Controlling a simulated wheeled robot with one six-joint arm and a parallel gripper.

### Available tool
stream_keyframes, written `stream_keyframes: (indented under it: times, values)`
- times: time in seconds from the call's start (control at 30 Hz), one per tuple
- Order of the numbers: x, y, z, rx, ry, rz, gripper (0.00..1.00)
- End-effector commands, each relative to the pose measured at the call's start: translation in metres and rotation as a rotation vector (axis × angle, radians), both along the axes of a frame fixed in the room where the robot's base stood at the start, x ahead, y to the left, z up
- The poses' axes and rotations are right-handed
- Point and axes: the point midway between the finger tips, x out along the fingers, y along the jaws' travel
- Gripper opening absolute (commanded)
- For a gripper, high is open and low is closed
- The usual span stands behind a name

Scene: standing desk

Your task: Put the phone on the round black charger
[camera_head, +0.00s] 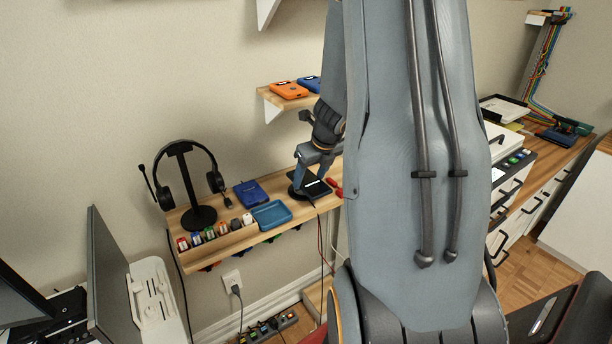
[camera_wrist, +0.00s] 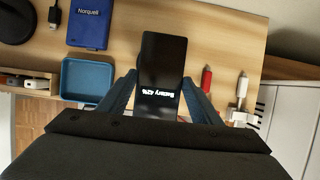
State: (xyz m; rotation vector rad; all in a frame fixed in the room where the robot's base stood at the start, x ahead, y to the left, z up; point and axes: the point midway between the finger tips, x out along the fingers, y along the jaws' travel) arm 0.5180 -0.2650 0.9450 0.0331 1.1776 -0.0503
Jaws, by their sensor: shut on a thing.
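The black phone (camera_wrist: 163,62) lies between my gripper's (camera_wrist: 160,92) two blue-grey fingers in the wrist view, one along each long side. Its lit screen reads "Battery 42%", upside down in that view. In the head view the phone (camera_head: 317,184) is at the right part of the wooden wall shelf, with my gripper (camera_head: 309,181) shut on it. A dark rounded edge, seemingly the round black charger (camera_head: 293,192), shows beneath and left of the phone. I cannot tell whether phone and charger touch.
The shelf (camera_head: 240,238) also holds a headset on a stand (camera_head: 198,215), a blue box (camera_head: 252,193), a blue tray (camera_head: 272,214) and several small coloured items. Red (camera_wrist: 206,80) and white (camera_wrist: 242,88) connectors lie right of the phone. A smaller shelf (camera_head: 268,97) is above.

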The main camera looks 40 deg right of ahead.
Motion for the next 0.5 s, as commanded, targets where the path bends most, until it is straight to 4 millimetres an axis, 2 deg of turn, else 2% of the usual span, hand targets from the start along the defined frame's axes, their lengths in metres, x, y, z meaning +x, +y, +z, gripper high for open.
stream_keyframes:
  times: [0.1,0.3,0.5]
  values:
    - [0.015,-0.001,0.002,0.0,0.0,0.001,0.26]
    - [0.029,-0.001,0.001,0.0,0.001,0.002,0.26]
    - [0.03,-0.002,-0.031,0.002,0.002,-0.002,0.26]
